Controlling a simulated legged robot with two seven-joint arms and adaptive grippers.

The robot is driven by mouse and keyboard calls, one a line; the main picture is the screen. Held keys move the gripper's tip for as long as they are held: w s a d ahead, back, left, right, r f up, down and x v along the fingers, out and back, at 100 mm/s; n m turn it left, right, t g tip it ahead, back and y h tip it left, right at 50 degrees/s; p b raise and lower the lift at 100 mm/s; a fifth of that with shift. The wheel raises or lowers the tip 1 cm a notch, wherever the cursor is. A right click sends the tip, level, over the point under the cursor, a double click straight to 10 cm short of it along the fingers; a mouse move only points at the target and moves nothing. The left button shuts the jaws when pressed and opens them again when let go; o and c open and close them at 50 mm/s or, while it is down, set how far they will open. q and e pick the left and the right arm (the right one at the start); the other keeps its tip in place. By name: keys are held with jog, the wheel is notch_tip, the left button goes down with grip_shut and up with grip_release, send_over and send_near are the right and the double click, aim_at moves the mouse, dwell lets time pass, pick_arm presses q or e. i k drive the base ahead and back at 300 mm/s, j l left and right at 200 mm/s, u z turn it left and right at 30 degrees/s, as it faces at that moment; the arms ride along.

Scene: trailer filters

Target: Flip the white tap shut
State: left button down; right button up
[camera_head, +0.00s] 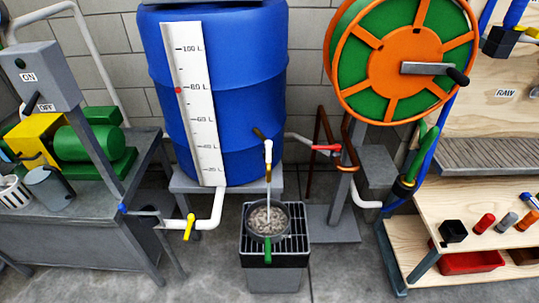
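The white tap handle (268,151) stands upright at the front of the blue barrel (228,110), near its lower right. A dark brownish spout piece (259,134) sits just above and left of it. A thin pale line, perhaps water, runs down below the handle to a round dark pan (267,221). The pan holds grey-brown lumpy material. It has a green handle toward me and rests on a black grate over a grey bin (275,276). Neither of my grippers shows in the head view.
A yellow valve handle (189,227) hangs on the white pipe at lower left. A red valve handle (326,147) lies right of the barrel. An orange and green hose reel (402,58) stands at upper right. A wooden shelf with small parts is far right; a pump bench is left.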

aim_at(268, 143)
jog(key=i+j, duration=0.1)
jog(key=i, duration=1.25)
